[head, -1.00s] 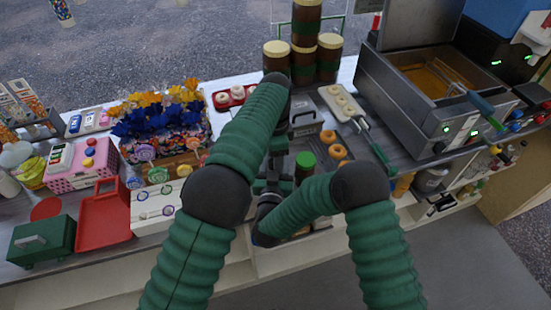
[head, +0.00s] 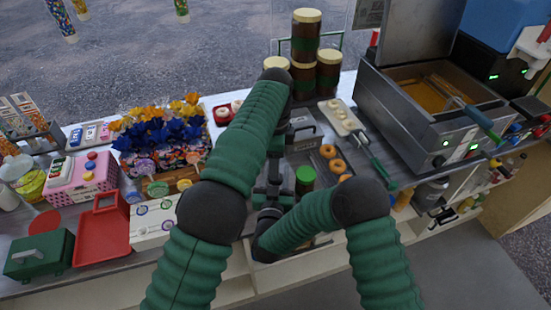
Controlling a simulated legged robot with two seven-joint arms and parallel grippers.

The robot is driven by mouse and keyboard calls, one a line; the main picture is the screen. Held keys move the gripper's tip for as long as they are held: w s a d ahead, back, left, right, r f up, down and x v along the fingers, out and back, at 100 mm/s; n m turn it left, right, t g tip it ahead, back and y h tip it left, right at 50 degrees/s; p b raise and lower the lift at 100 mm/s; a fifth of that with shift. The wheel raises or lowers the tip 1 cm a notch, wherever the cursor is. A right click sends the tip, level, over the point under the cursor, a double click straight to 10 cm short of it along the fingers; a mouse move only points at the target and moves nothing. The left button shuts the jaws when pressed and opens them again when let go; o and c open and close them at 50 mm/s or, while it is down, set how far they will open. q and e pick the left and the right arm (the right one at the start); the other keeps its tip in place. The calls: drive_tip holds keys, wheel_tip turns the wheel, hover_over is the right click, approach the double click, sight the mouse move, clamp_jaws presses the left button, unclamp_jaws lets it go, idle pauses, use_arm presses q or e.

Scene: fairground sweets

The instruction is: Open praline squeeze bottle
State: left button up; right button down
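A brown bottle or jar with a green cap (head: 305,174) stands upright at the middle of the counter; it may be the praline squeeze bottle, but no label is readable. Its cap is on. My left arm arches over the counter and its gripper (head: 274,178) points down just left of the green cap.
Doughnuts (head: 328,151) and a tray (head: 341,114) lie right of the bottle. A fryer (head: 440,140) stands further right. Stacked brown jars (head: 304,50) stand behind. A red tray (head: 99,238) and a green box (head: 38,254) are at left.

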use_arm(q)
wheel_tip(320, 180, down, 5)
drive_tip(key=shift+f, duration=0.2)
clamp_jaws()
drive_tip(key=n, duration=0.3)
idle(0.4)
